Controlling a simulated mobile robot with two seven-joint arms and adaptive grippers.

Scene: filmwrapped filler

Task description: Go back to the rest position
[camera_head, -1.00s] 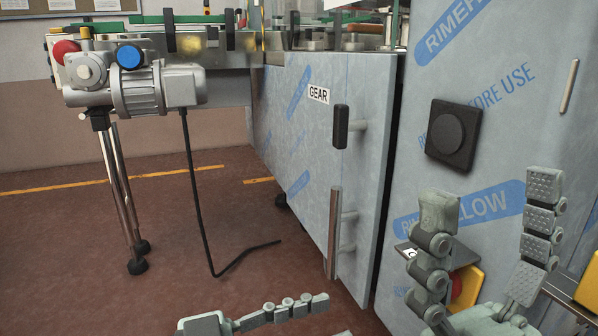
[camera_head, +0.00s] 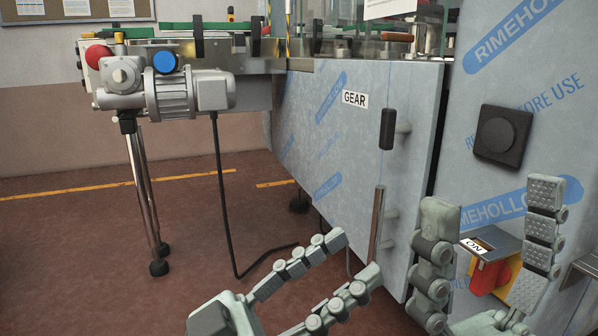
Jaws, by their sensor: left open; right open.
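My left gripper (camera_head: 356,257) is low in the middle of the head view, its two jointed fingers spread and pointing up and right. It is open and empty, in front of the lower part of the door labelled GEAR (camera_head: 340,150); whether it touches the door's long metal handle (camera_head: 376,228) is hard to tell, but a gap seems to show. My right gripper (camera_head: 496,208) is at the lower right, fingers pointing up and wide apart. It is open with nothing between its fingers, in front of the film-wrapped cabinet panel (camera_head: 540,110).
A red switch on a yellow box (camera_head: 490,276) with a small label shows behind my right fingers. A black square knob (camera_head: 503,135) is above. A conveyor motor (camera_head: 170,94) on metal legs stands left, with a hanging black cable (camera_head: 224,200). Red-brown floor (camera_head: 90,270) at left is clear.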

